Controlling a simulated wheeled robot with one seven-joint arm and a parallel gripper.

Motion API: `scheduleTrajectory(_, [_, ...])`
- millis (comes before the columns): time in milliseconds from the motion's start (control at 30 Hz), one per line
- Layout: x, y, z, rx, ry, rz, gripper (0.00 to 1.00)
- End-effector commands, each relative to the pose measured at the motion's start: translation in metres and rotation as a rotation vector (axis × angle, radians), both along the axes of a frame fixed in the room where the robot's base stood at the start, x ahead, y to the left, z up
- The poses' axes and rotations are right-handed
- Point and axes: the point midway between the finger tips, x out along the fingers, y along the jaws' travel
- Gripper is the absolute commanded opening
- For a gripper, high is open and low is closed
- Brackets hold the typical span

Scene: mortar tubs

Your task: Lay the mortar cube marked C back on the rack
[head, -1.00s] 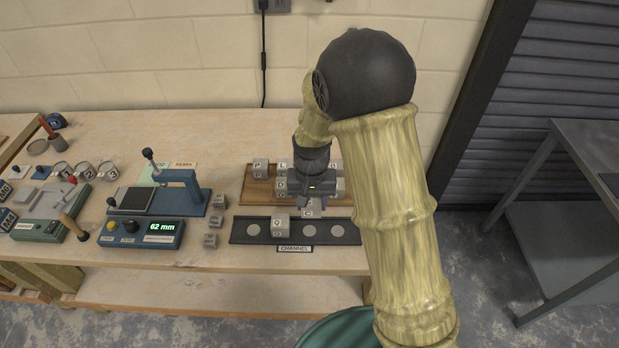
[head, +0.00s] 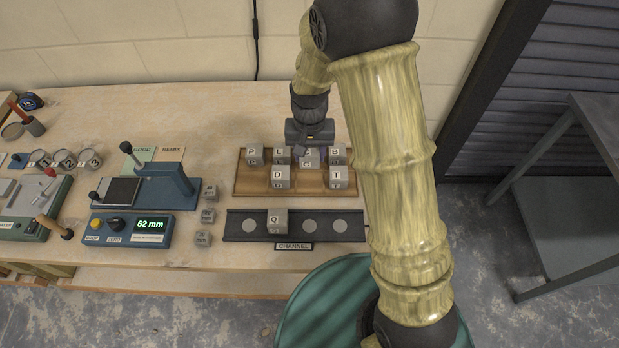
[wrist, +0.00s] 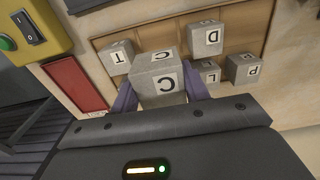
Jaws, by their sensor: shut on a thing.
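The mortar cube C (head: 309,158) is grey with white labels. My gripper (head: 309,149) is shut on it, over the back row of the wooden rack (head: 310,183). In the head view the cube shows between cubes L (head: 281,154) and B (head: 336,154); I cannot tell whether it touches the rack. In the wrist view cube C (wrist: 160,75) sits between the two purple fingers, with its C label facing the camera. Cubes P (head: 254,154), D (head: 280,176) and T (head: 338,176) also stand on the rack.
The dark channel tray (head: 345,228) lies in front of the rack, holding cube Q (head: 277,221). A blue gauge device (head: 130,228) reading 62 mm stands left, with several loose cubes (head: 207,215) beside it. The front row's middle is bare.

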Motion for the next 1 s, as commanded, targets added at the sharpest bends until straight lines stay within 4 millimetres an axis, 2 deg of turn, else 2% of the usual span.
scheduleTrajectory(200, [0.0, 0.0, -0.005, 0.0, 0.001, 0.0, 0.15])
scheduleTrajectory(500, [0.0, -0.001, -0.051, -0.001, 0.003, -0.001, 0.15])
scheduleTrajectory(567, [0.0, 0.0, -0.056, -0.001, 0.002, -0.001, 0.15])
scheduleTrajectory(900, [0.0, 0.0, -0.059, 0.0, -0.001, 0.0, 0.15])
scheduleTrajectory(1000, [0.0, 0.0, -0.066, -0.001, 0.002, 0.0, 0.15])
